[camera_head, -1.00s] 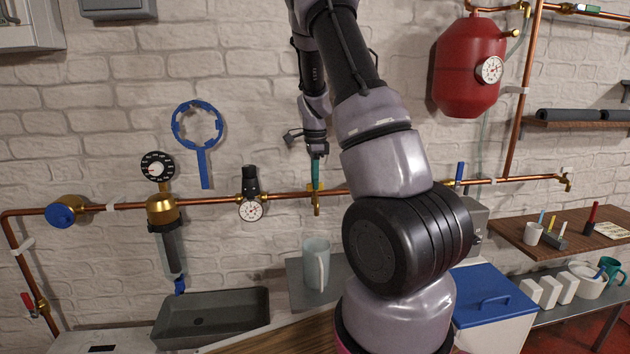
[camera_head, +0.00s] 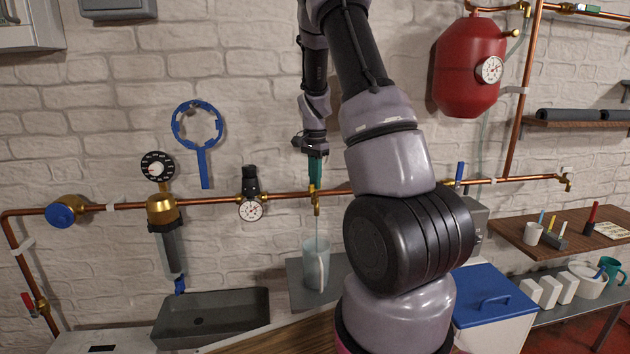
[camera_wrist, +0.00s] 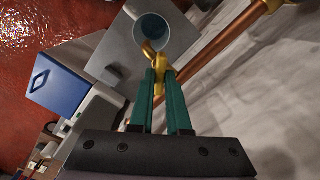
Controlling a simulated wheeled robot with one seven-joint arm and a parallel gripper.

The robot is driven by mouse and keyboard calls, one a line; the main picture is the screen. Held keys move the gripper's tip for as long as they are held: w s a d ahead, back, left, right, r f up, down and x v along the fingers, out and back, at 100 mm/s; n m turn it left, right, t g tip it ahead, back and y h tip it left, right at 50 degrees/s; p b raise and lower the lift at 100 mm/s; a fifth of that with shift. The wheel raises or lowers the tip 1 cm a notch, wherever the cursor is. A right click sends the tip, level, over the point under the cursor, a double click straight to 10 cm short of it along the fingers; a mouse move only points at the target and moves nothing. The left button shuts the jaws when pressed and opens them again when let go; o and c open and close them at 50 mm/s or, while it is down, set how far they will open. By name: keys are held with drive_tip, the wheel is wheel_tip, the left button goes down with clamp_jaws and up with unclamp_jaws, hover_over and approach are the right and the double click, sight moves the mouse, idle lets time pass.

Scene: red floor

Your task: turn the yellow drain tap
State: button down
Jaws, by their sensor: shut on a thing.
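The yellow drain tap (camera_head: 317,206) hangs from the copper pipe, with its spout pointing down. My gripper (camera_head: 315,184) reaches it from above, its teal fingers shut on the tap's upper part, which they largely hide. In the wrist view the fingertips (camera_wrist: 159,74) close around the brass-yellow tap (camera_wrist: 151,54). A thin pale stream runs down from the spout toward the mug.
The copper pipe (camera_head: 287,196) runs along the white brick wall. A pressure gauge (camera_head: 250,209) and a filter housing (camera_head: 171,250) sit left of the tap. A grey basin (camera_head: 212,318) lies lower left. A blue-lidded box (camera_head: 489,296) stands right of my arm.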

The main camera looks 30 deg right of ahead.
drive_tip(key=shift+n, duration=0.3)
drive_tip(key=c, duration=0.9)
unclamp_jaws()
drive_tip(key=shift+r, duration=0.15)
wheel_tip(320, 180, up, 11)
drive_tip(key=shift+f, duration=0.2)
drive_tip(key=s+a+r+n+t, duration=0.2)
drive_tip(key=s+a+r, duration=0.3)
drive_tip(key=s, duration=0.3)
drive_tip(key=s+a+r+n+t+y, duration=0.1)
drive_tip(key=s+a+r+n, duration=0.3)
drive_tip(key=s, duration=0.5)
drive_tip(key=s+a+r+n+t+y, duration=0.1)
drive_tip(key=s+a+r+n+t, duration=0.2)
drive_tip(key=s, duration=0.6)
drive_tip(key=shift+s+a+r+t, duration=0.15)
drive_tip(key=shift+a+r+t, duration=0.15)
drive_tip(key=shift+a+r, duration=0.5)
drive_tip(key=shift+s+a+r+t, duration=0.1)
drive_tip(key=shift+a+r+t, duration=0.2)
drive_tip(key=shift+a+r, duration=0.5)
